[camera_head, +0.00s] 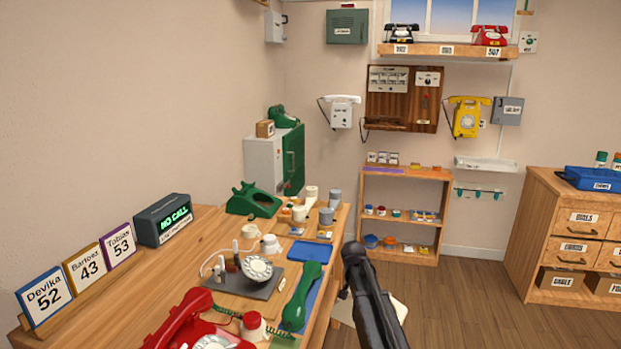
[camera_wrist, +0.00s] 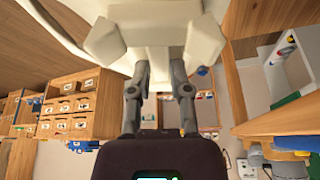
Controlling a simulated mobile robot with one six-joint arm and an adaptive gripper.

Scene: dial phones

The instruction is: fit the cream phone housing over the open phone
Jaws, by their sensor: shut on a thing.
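The cream phone housing (camera_wrist: 155,28) fills the top of the wrist view, close to the camera. The two fingers of my gripper (camera_wrist: 158,76) reach up to it and are shut on part of it. In the head view, my dark arm stands at the right of the bench, over the floor; pale patches show beside it, and I cannot tell whether they are the housing. The open phone (camera_head: 247,283) lies on the bench as a dark base with a white dial (camera_head: 257,268) and small upright parts. It is left of my arm, apart from it.
A green handset (camera_head: 301,296) lies on a blue mat right of the open phone. A red phone (camera_head: 194,322) stands in front, and a green housing (camera_head: 254,200) behind. White and grey cups crowd the bench's back right. A low shelf (camera_head: 404,172) stands beyond, with clear floor (camera_head: 480,290) to the right.

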